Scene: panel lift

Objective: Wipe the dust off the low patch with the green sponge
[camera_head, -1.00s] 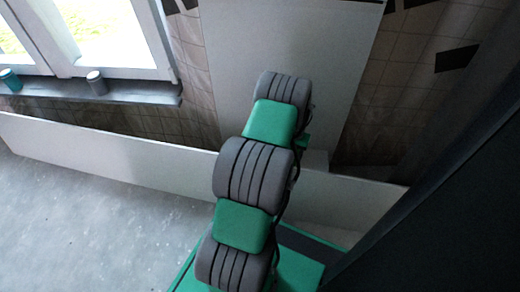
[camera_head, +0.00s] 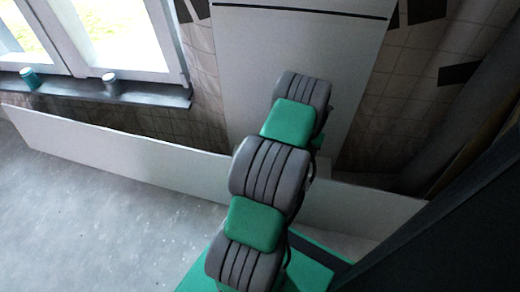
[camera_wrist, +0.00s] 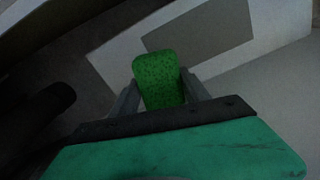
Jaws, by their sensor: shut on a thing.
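The green speckled sponge (camera_wrist: 158,78) is held between the two fingers of my gripper (camera_wrist: 160,88) in the wrist view. A darker grey rectangular patch (camera_wrist: 205,42) lies on a pale board (camera_wrist: 115,62) beyond the sponge. The sponge's upper end appears just below the patch's lower edge in the picture; I cannot tell whether they touch. In the head view my arm reaches toward a tall pale panel (camera_head: 240,60), and my gripper, the sponge and the patch are hidden behind the arm.
A long low white board (camera_head: 130,150) stands on edge along the tiled wall. A window sill (camera_head: 130,95) holds a teal cup (camera_head: 30,78) and a grey cup (camera_head: 110,83). A dark upright surface (camera_head: 450,230) fills the right side. Grey floor (camera_head: 90,220) is clear at left.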

